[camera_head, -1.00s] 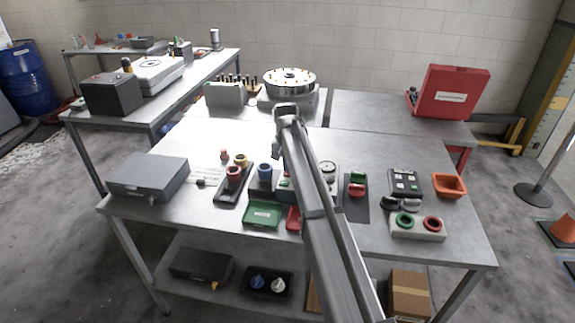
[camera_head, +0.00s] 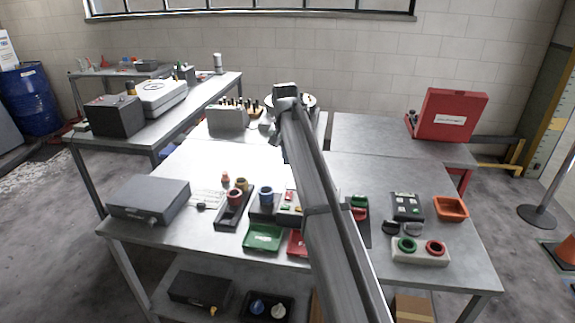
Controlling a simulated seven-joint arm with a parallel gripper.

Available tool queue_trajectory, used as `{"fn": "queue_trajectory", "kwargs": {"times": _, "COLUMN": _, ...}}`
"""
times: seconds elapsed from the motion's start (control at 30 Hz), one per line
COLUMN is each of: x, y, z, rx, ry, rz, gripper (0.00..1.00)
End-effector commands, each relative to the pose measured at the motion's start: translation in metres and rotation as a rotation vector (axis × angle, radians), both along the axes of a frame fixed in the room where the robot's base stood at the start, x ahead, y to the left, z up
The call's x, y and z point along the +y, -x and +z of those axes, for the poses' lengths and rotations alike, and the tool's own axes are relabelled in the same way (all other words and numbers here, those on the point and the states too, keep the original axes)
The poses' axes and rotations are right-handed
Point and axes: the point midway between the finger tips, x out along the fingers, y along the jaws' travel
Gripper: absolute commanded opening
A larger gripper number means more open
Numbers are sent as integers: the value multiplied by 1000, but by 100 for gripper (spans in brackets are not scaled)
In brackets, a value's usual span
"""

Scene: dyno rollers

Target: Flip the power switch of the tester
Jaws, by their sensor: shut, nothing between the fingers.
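No part is clearly marked as the tester or its power switch. A grey unit with red and green parts (camera_head: 289,201) stands mid-table, partly hidden by my arm. A dark panel with several light buttons (camera_head: 406,206) lies right of my arm. A grey box with a front knob (camera_head: 150,197) sits at the table's left. My arm rises from the bottom right to a bend above the table's far side. A short part of it hangs down past the bend. My fingers cannot be made out and seem hidden behind the arm.
Green tray (camera_head: 263,238) and red tray (camera_head: 298,243) lie in front of the grey unit. A pale block with green and red rings (camera_head: 420,250) and an orange bin (camera_head: 451,208) are at right. An open red case (camera_head: 447,115) stands behind.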

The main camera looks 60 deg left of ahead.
Motion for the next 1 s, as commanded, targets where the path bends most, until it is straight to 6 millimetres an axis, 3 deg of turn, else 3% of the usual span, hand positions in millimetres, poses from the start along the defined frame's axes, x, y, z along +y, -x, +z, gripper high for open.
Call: {"fn": "queue_trajectory", "kwargs": {"times": 1.0, "x": 8, "y": -8, "z": 4, "rx": -1, "ry": -1, "rz": 0, "gripper": 0}}
